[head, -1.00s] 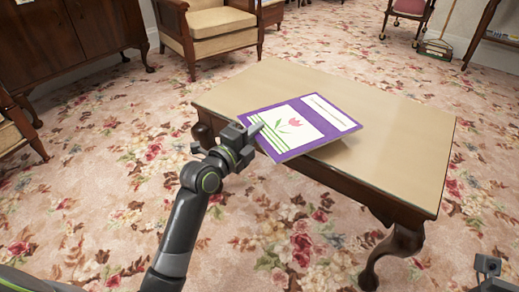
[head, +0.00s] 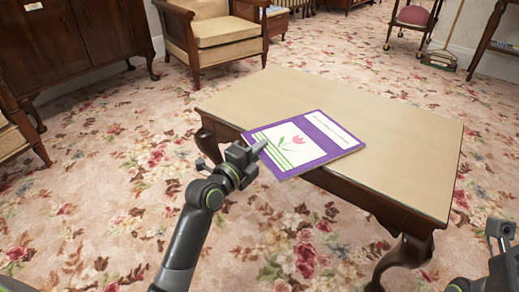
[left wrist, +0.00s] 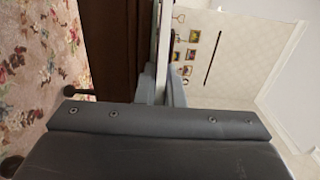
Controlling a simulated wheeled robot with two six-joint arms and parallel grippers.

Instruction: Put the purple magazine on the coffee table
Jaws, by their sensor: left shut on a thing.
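The purple magazine (head: 318,136), with a pink tulip on a white panel, shows in the head view at the near left edge of the coffee table (head: 385,120). Its far part overlaps the tabletop and its near part sticks out past the edge. I cannot tell whether it touches the top. My left gripper (head: 258,149) is shut on its left side, just off the table's near edge. In the left wrist view the magazine (left wrist: 163,50) is a thin edge-on strip between the fingers. My right gripper (head: 501,236) shows at the lower right, apart from the table; its jaws are unclear.
The rest of the tabletop is bare. An armchair (head: 215,42) stands behind the table and a dark wooden cabinet (head: 75,40) at the upper left. Flowered carpet around the table is clear.

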